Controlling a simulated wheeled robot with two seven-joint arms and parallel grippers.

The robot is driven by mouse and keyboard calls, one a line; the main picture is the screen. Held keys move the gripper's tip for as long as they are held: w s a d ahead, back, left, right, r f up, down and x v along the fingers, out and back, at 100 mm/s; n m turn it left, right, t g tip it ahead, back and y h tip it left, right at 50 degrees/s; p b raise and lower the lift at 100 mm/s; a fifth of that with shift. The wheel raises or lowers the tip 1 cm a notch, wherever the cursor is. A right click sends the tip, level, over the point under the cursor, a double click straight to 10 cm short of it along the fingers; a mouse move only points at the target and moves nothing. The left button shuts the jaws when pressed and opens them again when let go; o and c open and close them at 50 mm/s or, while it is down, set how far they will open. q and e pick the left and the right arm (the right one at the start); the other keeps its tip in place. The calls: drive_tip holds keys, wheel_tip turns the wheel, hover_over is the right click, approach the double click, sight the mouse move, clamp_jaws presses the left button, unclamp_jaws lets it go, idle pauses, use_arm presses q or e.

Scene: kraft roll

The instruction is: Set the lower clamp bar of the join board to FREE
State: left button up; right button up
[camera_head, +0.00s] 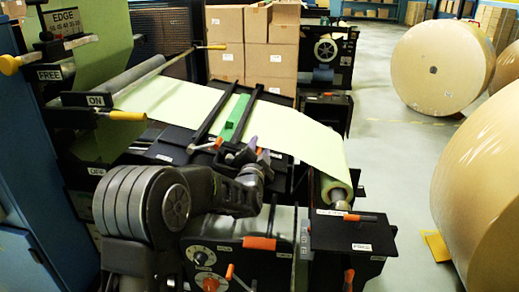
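The join board (166,144) is a black board under a pale green web, with two dark clamp bars crossing it. One clamp bar (212,114) is on the left and the other (242,113) on the right, with a bright green strip (236,117) between them. I cannot tell surely which is the lower bar. Orange-tipped levers (217,144) show at the bars' near ends. Contact with a lever cannot be made out. My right gripper is not in view.
The pale green web (302,130) runs down to a roll (335,190) at the right. Yellow-handled levers (126,115) jut out at left.

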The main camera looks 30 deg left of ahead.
use_arm(q)
drive_tip(key=v, duration=0.7)
drive_tip(key=shift+s+d+b, duration=0.1)
drive_tip(key=shift+s+b, duration=0.2)
drive_tip(key=shift+b, duration=0.1)
drive_tip(key=shift+f, duration=0.1)
